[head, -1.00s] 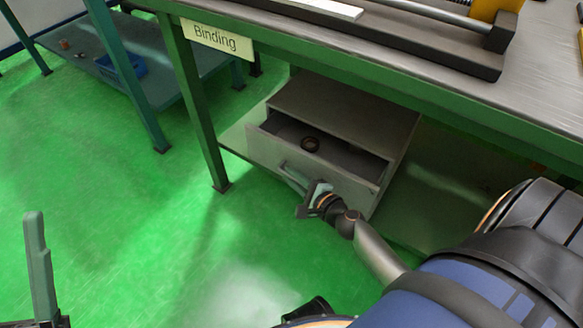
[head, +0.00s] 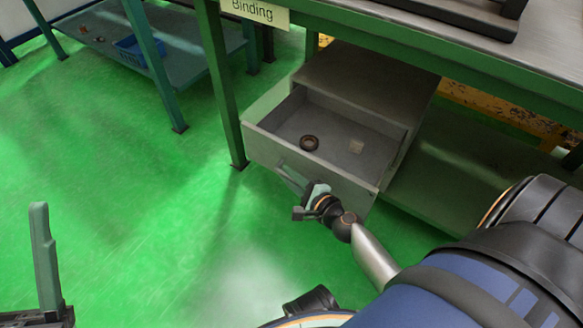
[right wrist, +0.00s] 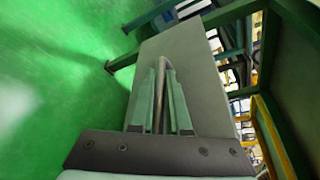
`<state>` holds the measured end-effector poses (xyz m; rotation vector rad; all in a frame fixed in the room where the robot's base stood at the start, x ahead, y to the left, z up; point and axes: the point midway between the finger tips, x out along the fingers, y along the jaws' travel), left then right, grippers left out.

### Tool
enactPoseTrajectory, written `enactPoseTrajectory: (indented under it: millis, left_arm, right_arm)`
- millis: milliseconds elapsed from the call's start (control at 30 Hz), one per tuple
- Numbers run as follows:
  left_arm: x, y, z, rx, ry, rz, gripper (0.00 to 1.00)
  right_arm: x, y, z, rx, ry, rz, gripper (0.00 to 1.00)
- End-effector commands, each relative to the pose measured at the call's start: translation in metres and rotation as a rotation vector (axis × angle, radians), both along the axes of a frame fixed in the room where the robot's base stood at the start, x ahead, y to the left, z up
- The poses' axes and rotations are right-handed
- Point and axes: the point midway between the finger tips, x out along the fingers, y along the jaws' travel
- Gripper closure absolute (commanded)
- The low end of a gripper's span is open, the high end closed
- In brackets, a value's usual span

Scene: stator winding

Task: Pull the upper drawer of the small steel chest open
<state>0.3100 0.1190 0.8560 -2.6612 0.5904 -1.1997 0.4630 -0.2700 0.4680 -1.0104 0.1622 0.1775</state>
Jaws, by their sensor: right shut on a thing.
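The small steel chest (head: 365,80) stands on the green bench's lower shelf. My right gripper (head: 305,189) is shut on the drawer's bar handle (head: 285,172). In the right wrist view the handle (right wrist: 161,75) runs between the two fingers (right wrist: 160,100), in front of the grey drawer face (right wrist: 206,90). My left gripper (head: 43,260) is at the lower left, away from the chest; only one finger shows clearly.
The green bench (head: 216,90) with a "Binding" label (head: 254,11) stands over the chest. Its leg is just left of the drawer. Another bench with a blue bin (head: 138,50) is at the back left. The green floor (head: 140,190) in front is clear.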

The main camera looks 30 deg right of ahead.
Motion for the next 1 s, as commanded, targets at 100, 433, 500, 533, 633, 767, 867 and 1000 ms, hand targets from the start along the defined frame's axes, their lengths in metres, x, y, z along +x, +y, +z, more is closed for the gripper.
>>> enactPoseTrajectory:
  millis: [100,433,500,533,633,767,867,1000]
  left_arm:
    - [0.0000,-0.0001,-0.0005,0.000,0.001,0.000,0.50]
    - [0.0001,-0.0002,-0.0008,0.000,0.001,0.000,0.50]
    - [0.0001,-0.0002,-0.0008,0.000,0.001,0.000,0.50]
    - [0.0001,-0.0002,-0.0008,0.000,0.001,0.000,0.50]
    - [0.0001,-0.0002,-0.0008,0.000,0.001,0.000,0.50]
    - [0.0001,-0.0002,-0.0008,0.000,0.001,0.000,0.50]
    - [0.0001,-0.0002,-0.0008,0.000,0.001,0.000,0.50]
    - [0.0001,-0.0002,-0.0008,0.000,0.001,0.000,0.50]
  right_arm:
    - [-0.0016,0.0032,-0.0003,0.001,0.001,0.000,1.00]
    - [-0.0028,0.0058,-0.0002,0.000,0.001,0.001,1.00]
    - [-0.0028,0.0058,-0.0002,0.000,0.001,0.001,1.00]
    - [-0.0028,0.0058,-0.0002,0.000,0.001,0.001,1.00]
    - [-0.0028,0.0057,-0.0002,0.000,0.001,0.001,1.00]
    - [-0.0027,0.0057,-0.0003,0.000,0.001,0.001,0.77]
    - [-0.0027,0.0057,-0.0002,0.000,0.001,0.001,0.66]
    - [-0.0026,0.0056,0.0000,0.000,0.000,0.000,0.55]
